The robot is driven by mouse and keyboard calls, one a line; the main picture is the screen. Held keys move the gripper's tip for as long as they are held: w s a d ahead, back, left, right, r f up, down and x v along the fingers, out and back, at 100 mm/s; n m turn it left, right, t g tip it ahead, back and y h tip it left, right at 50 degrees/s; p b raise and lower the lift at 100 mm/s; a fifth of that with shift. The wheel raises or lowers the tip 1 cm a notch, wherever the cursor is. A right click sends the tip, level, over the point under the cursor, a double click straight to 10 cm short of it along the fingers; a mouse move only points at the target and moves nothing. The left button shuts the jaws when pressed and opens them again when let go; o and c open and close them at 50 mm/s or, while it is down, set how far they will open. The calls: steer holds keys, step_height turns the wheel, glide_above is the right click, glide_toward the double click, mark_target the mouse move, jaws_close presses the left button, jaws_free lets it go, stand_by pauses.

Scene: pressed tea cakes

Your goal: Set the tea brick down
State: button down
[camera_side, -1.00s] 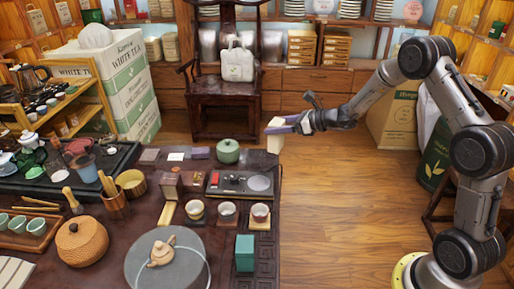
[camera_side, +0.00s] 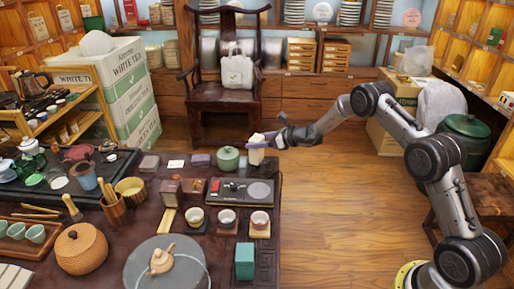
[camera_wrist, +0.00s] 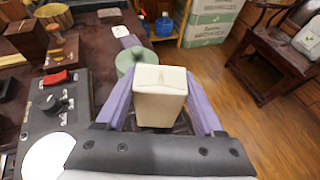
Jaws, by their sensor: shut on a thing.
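A cream, block-shaped tea brick (camera_wrist: 160,97) is between the two purple fingers of my gripper (camera_wrist: 162,105) in the wrist view. The fingers press on its left and right sides, and its top face shows a shallow ridge. In the side view the tea brick (camera_side: 257,156) hangs upright from my gripper (camera_side: 258,141) at the dark table's back right corner. Whether its base touches the table (camera_side: 262,185) cannot be told.
A green lidded pot (camera_side: 228,158) stands just left of the brick. A black panel with a red switch (camera_side: 241,191) lies in front of it, with several cups on stands nearer. A wooden chair (camera_side: 225,85) stands behind. Open floor lies to the right.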

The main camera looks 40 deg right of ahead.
steer(key=shift+f, duration=1.25)
steer(key=shift+f, duration=0.15)
jaws_free()
steer(key=shift+s, duration=0.1)
